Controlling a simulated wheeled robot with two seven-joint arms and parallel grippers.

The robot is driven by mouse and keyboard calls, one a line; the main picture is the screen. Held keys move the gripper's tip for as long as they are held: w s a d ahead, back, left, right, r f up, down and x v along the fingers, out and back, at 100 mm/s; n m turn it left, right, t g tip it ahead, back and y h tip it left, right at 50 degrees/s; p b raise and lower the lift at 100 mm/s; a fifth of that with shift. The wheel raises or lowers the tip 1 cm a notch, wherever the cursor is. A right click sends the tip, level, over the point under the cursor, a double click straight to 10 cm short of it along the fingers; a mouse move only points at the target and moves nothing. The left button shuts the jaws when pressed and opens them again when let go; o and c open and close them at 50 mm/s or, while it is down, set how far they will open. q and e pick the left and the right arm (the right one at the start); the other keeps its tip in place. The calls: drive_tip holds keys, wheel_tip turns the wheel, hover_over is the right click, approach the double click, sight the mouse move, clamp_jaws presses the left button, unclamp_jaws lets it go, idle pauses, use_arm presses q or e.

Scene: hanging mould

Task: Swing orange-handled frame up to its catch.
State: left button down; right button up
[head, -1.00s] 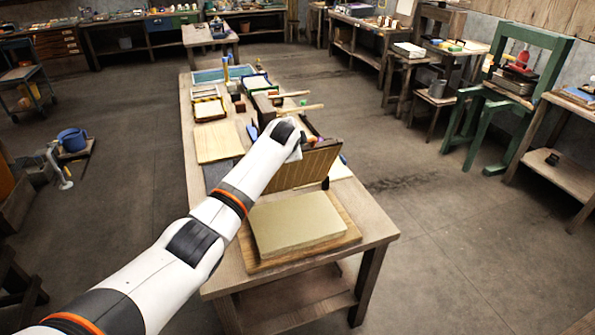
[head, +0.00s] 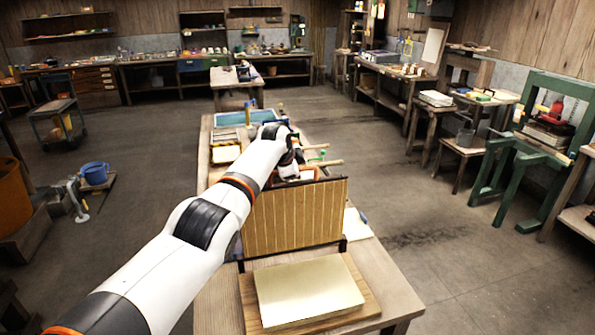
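The frame (head: 295,216), a wooden panel with thin upright slats, stands close to upright on the workbench at the back edge of a board. A thick pale slab (head: 308,290) lies flat on that board in front of it. My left arm reaches in from the left, and my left gripper (head: 292,168) is at or just behind the frame's top edge. Its fingers are too small and hidden to show whether they are open or touching the frame. My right gripper is out of view.
The long workbench (head: 385,282) carries trays, tools and wooden handles behind the frame. A green press (head: 540,150) and side tables stand at the right. A blue bucket (head: 95,173) stands at the left. The floor on both sides of the bench is mostly clear.

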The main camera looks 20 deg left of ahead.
use_arm(q)
drive_tip(key=shift+f, duration=0.15)
drive_tip(key=c, duration=1.4)
unclamp_jaws()
drive_tip(key=shift+s+r, duration=0.25)
drive_tip(key=shift+r, duration=0.25)
drive_tip(key=b+v, duration=0.1)
drive_tip(key=v, duration=1)
drive_tip(key=shift+b, duration=0.35)
drive_tip(key=shift+f, duration=0.1)
